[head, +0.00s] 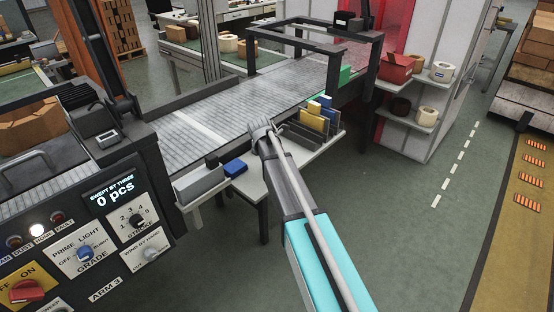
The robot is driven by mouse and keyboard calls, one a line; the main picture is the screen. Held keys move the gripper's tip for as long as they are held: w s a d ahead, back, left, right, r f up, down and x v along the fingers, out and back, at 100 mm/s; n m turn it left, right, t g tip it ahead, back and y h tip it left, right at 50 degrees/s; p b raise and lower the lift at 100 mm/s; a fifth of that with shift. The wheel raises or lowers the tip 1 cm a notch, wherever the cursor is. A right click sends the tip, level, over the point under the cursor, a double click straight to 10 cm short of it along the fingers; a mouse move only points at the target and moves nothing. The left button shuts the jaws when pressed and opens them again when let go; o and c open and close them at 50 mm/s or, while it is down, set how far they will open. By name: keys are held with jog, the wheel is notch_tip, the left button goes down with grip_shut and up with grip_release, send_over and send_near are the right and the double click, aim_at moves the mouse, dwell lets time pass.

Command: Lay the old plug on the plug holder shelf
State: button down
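My gripper (261,127) is at the end of my turquoise and grey arm, over or near the conveyor's near edge. Its fingers are too small to show whether they are open or whether anything is between them. A pale shelf (258,187) runs along the conveyor's near side, below the gripper in the picture. A small blue block (235,167) lies on it, left of my arm. I cannot tell whether this block is the old plug or whether this shelf is the plug holder shelf. My arm hides part of the shelf.
A grey box (199,183) sits at the shelf's left end. Upright dark, yellow and blue plates (312,122) stand on its right part. A dark frame (375,65) spans the conveyor (200,127). A control panel (88,235) fills the lower left. Open floor lies right.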

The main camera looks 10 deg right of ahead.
jog(key=shift+f, duration=0.15)
jog(key=shift+c, duration=1.9)
grip_release()
jog(key=shift+r, duration=0.2)
jog(key=p+v, duration=0.3)
jog(key=shift+d, duration=0.1)
jog(key=p+v, duration=0.8)
jog(key=v, duration=0.1)
